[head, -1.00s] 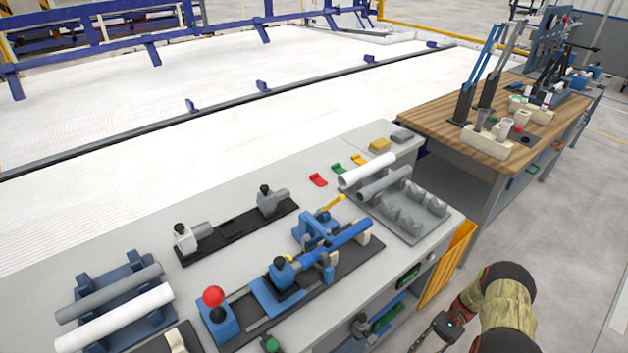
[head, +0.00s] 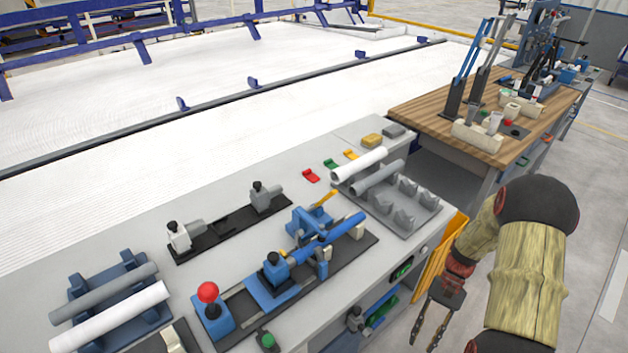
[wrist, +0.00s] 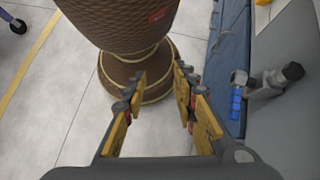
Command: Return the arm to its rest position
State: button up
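My gripper (head: 432,322) hangs beside the right end of the grey workbench (head: 232,176), over the floor side and apart from the bench. Its two fingers point down and are spread with nothing between them. In the wrist view my gripper (wrist: 158,112) also shows open and empty, with floor and my own brown base ahead of it. My arm is bent at the right of the head view. White and grey pipes rest on a blue rack (head: 124,258) at the lower left and on a grey rack (head: 418,218) at the bench's right end.
A blue clamp fixture (head: 272,277) with a red knob (head: 207,292) stands on the bench. A yellow panel (head: 440,262) and a shelf with green and blue items (head: 380,309) are close to my gripper. A wooden table (head: 420,112) stands behind. Floor at the right is clear.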

jog(key=s+a+r+n+t+h, duration=0.2)
jog(key=a+r+t, duration=0.2)
jog(key=r, duration=0.7)
jog(key=s+a+r+n+t+h, duration=0.2)
jog(key=s+a+r+t, duration=0.1)
jog(key=r, duration=0.9)
jog(key=s+a+r+n+t+h, duration=0.2)
jog(key=a+r+t, duration=0.3)
jog(key=r, duration=0.7)
jog(key=shift+s+a+n+t, duration=0.3)
jog(key=shift+s+a+n, duration=0.25)
jog(key=shift+a, duration=0.35)
jog(key=shift+r, duration=0.1)
